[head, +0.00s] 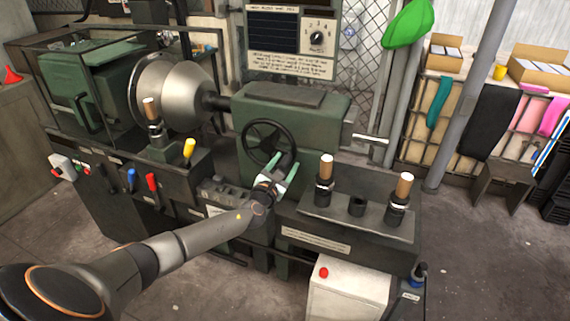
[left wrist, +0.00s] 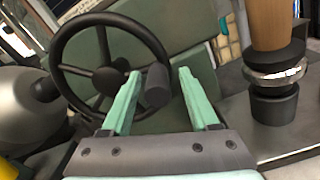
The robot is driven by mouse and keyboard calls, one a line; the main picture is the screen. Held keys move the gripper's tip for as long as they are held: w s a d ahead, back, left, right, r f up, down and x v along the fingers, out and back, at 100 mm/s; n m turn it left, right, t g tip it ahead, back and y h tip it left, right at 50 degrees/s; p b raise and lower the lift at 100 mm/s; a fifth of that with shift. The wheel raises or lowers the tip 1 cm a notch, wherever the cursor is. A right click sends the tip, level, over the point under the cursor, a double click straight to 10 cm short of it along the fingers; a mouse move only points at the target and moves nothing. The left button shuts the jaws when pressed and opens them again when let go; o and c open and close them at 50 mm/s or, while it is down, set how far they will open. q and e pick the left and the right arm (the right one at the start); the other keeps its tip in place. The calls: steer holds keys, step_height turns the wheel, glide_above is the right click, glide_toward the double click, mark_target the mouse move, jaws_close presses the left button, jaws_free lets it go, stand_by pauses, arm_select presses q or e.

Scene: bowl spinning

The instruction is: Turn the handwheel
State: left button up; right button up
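My left gripper (head: 281,166) is at the wheel's lower right. Its two pale green fingers are open, and in the left wrist view (left wrist: 159,75) the handle appears between them, with gaps on both sides. Whether a finger touches the rim cannot be told. My right gripper is not in view.
A tool rest with wooden-topped tools (head: 325,168) stands right of my left gripper. A metal bowl (head: 175,92) is mounted on the lathe to the left. Coloured levers (head: 152,182) stick out in front, and a white box with a red button (head: 345,290) stands below.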

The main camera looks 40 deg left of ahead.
arm_select(q)
steer(key=shift+r, duration=0.1)
steer(key=shift+s, duration=0.25)
steer(key=p+v, duration=0.1)
steer(key=v, duration=1.1)
steer(key=shift+p, duration=0.4)
steer(key=s+d+f+n+g+h, duration=0.2)
steer(key=s+d+f+n+g, duration=0.1)
steer(key=s+d+f+n, duration=0.6)
steer(key=s+d+f+n+g+h, duration=0.1)
steer(key=s+d+f+n+g, duration=0.3)
steer(key=f+n, duration=0.45)
steer(key=s+d+n+g+h, duration=0.1)
steer(key=s+d+n+h, duration=0.2)
steer(key=s+d+n, duration=0.6)
steer(key=shift+s+d+f+n, duration=0.35)
steer(key=shift+s+n, duration=0.2)
steer(key=shift+n, duration=4)
